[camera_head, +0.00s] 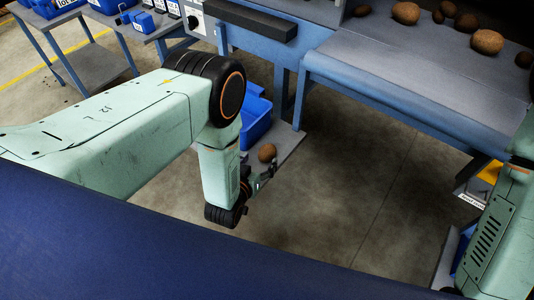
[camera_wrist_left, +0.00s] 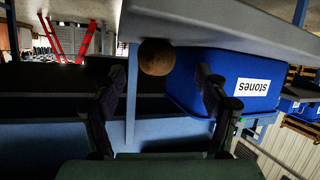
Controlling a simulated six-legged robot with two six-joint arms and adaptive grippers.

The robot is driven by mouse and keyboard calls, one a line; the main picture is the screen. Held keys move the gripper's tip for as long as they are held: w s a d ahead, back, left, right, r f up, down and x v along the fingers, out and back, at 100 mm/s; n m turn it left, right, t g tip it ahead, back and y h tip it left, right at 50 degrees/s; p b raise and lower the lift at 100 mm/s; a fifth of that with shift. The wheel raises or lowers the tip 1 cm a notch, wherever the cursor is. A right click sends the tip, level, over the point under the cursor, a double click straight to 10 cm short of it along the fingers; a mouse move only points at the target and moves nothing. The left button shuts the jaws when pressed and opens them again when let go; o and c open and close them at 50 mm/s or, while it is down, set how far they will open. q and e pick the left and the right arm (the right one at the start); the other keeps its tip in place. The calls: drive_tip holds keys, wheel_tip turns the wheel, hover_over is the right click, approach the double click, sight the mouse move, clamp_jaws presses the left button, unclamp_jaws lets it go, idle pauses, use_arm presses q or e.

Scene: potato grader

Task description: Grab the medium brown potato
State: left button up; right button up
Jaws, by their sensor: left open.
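A brown potato (camera_head: 267,152) lies on a grey surface beside a blue bin, low down in front of my left gripper (camera_head: 264,180). In the left wrist view this potato (camera_wrist_left: 156,57) shows beyond and between the two fingertips of the open left gripper (camera_wrist_left: 159,74), apart from them. That view is upside down. Several other brown potatoes of different sizes, such as a larger one (camera_head: 487,41), lie on the grader table at the upper right. My right arm shows at the right edge, but its gripper is out of the picture.
The blue bin (camera_head: 257,120), labelled "stones" in the left wrist view (camera_wrist_left: 222,88), stands right next to the potato. The grader table (camera_head: 385,72) has a blue frame and stands to the right. Bare concrete floor (camera_head: 350,190) lies between. A side table (camera_head: 88,68) is at the upper left.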

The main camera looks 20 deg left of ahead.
sight(264, 157)
use_arm(q)
drive_tip(key=shift+w+d+f, duration=0.2)
drive_tip(key=shift+w, duration=0.25)
drive_tip(key=b+x, duration=0.2)
drive_tip(key=x, duration=0.1)
drive_tip(key=shift+d+r, duration=0.15)
drive_tip(key=shift+d, duration=0.05)
drive_tip(key=shift+w+a+f, duration=0.2)
drive_tip(key=shift+w+f, duration=0.05)
drive_tip(key=shift+w, duration=0.1)
drive_tip(key=shift+s+d+r, duration=0.2)
drive_tip(key=shift+r, duration=0.1)
drive_tip(key=shift+c, duration=0.9)
drive_tip(key=shift+w+f, duration=0.15)
drive_tip(key=shift+f, duration=0.05)
drive_tip(key=c, duration=0.3)
drive_tip(key=shift+r, duration=0.15)
drive_tip(key=c, duration=0.8)
